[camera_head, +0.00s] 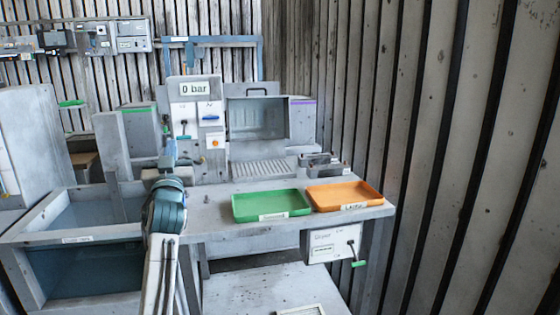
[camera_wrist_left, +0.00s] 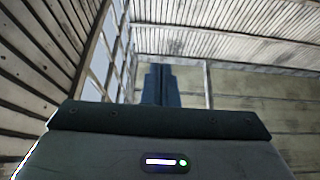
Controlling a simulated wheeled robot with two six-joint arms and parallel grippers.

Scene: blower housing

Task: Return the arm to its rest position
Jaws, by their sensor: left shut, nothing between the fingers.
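My left arm rises from the bottom of the head view, with its teal joint in front of the workbench (camera_head: 225,215). My left gripper (camera_head: 170,150) points upward above that joint, in front of the grey panel. In the left wrist view its dark blue fingers (camera_wrist_left: 160,85) are together, with nothing between them. Behind them are only walls and ceiling. My right gripper is in neither view.
A green tray (camera_head: 271,205) and an orange tray (camera_head: 345,195) lie on the bench's right half. A grey cabinet with a clear window (camera_head: 258,118) stands behind. A sunken basin (camera_head: 90,215) is at left. A "0 bar" sign (camera_head: 194,89) tops the panel.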

